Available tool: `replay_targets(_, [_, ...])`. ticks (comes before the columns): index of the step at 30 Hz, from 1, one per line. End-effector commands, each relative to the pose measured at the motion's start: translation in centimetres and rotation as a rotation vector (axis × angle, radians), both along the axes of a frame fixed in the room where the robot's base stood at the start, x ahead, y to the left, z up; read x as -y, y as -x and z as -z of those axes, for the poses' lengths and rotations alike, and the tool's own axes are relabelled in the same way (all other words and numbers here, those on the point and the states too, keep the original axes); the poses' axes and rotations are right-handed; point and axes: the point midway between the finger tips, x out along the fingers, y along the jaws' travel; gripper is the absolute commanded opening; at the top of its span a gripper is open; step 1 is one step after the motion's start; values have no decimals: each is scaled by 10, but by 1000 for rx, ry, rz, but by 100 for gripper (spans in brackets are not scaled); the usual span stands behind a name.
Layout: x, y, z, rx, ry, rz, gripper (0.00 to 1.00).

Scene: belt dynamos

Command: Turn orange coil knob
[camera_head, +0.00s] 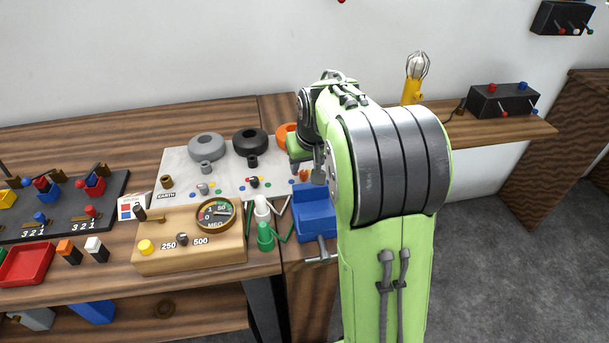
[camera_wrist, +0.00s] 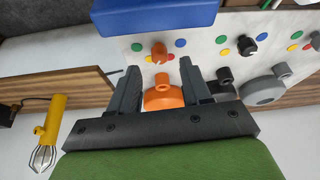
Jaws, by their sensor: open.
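The orange coil (camera_wrist: 163,96) shows between my open gripper's (camera_wrist: 160,68) two dark fingers in the wrist view. The small orange knob (camera_wrist: 158,50), ringed by coloured dots, lies just beyond the fingertips on the white board (camera_wrist: 204,45). The fingers appear to straddle the line to the knob, apart from it; their height above the board I cannot tell. In the head view the orange coil (camera_head: 286,131) is partly hidden by my arm, and the orange knob (camera_head: 303,175) sits beside my gripper (camera_head: 314,168).
Black (camera_head: 250,142) and grey (camera_head: 206,147) coils with their own knobs stand left on the board. A blue vice (camera_head: 314,210) is close in front of my gripper. A wooden meter box (camera_head: 190,250) and green and white bottles (camera_head: 264,236) stand nearby. A yellow lamp (camera_head: 413,90) is at the right.

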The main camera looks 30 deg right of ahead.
Motion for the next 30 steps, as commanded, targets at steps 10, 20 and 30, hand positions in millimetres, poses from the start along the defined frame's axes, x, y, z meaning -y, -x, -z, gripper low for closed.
replay_targets(10, [3,-14,33,1,0,1,48])
replay_targets(20, [3,-13,32,1,0,0,22])
replay_targets(30, [3,-13,32,1,1,-4,0])
